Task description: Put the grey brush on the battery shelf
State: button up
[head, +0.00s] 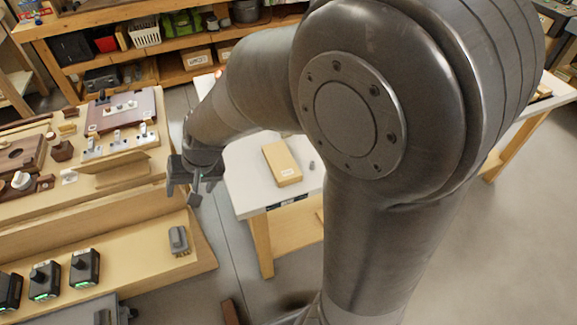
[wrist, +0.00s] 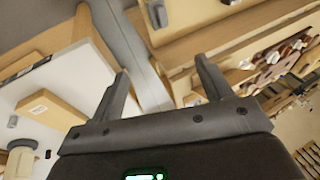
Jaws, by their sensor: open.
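The grey brush (head: 178,240) lies on the battery shelf (head: 140,250), the low wooden ledge at left, near its right end. In the wrist view the brush (wrist: 157,14) shows at the top, partly cut off, beyond the fingers. My gripper (head: 183,196) is open and empty, apart from the brush and above the right end of the bench. In the wrist view its two fingers (wrist: 161,66) stand wide with nothing between them.
Several black batteries (head: 84,267) with green lights stand on the shelf's left part. A white table (head: 250,185) with a cardboard box (head: 282,162) is to the right, across a floor gap. Switches and a board (head: 120,110) crowd the upper bench.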

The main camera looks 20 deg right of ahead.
jog(key=s+d+r+t+h, duration=0.1)
jog(key=s+d+r+h, duration=0.1)
jog(key=s+d+r, duration=0.5)
jog(key=s+d+r+t+h, duration=0.2)
jog(key=s+d+r, duration=0.5)
jog(key=d, duration=0.4)
jog(key=shift+s+d, duration=0.15)
jog(key=shift+s, duration=0.05)
